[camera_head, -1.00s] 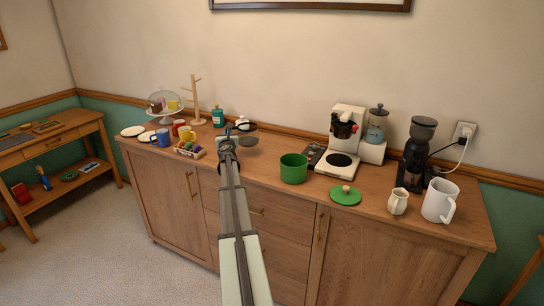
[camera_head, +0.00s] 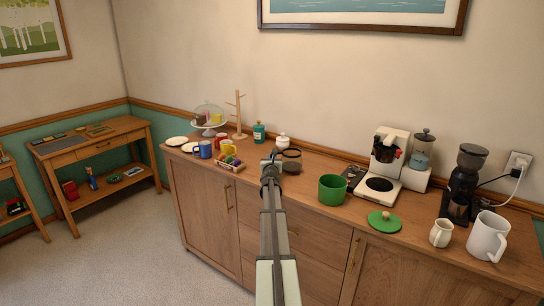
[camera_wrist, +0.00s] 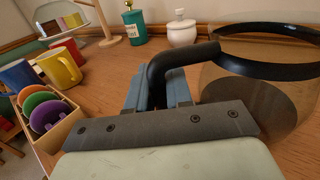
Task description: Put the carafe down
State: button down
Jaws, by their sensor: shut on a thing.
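The carafe (camera_head: 291,162) is a clear glass vessel with a dark band at its top. It also shows large at the right of the wrist view (camera_wrist: 262,95), where it is partly cut off by the frame edge. My gripper (camera_head: 270,165) is shut on its black handle (camera_wrist: 172,62), with the blue-grey fingers around the handle. The carafe looks upright, over or on the wooden sideboard top (camera_head: 305,178). I cannot tell whether its base touches the wood.
A white lidded pot (camera_head: 283,142) and a green bottle (camera_head: 259,133) stand behind. Mugs (camera_head: 204,150) and a crate of colourful discs (camera_head: 230,164) are to the left. A green pot (camera_head: 332,190) and coffee machine (camera_head: 385,170) stand right.

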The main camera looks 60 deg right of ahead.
jog(key=shift+f, duration=0.4)
jog(key=shift+f, duration=0.15)
jog(key=c, duration=1)
grip_release()
jog(key=shift+c, duration=0.2)
jog(key=shift+s+a, duration=0.1)
jog(key=shift+a, duration=0.1)
jog(key=v, duration=1.1)
jog(key=shift+s+a, duration=0.15)
jog(key=shift+a, duration=0.1)
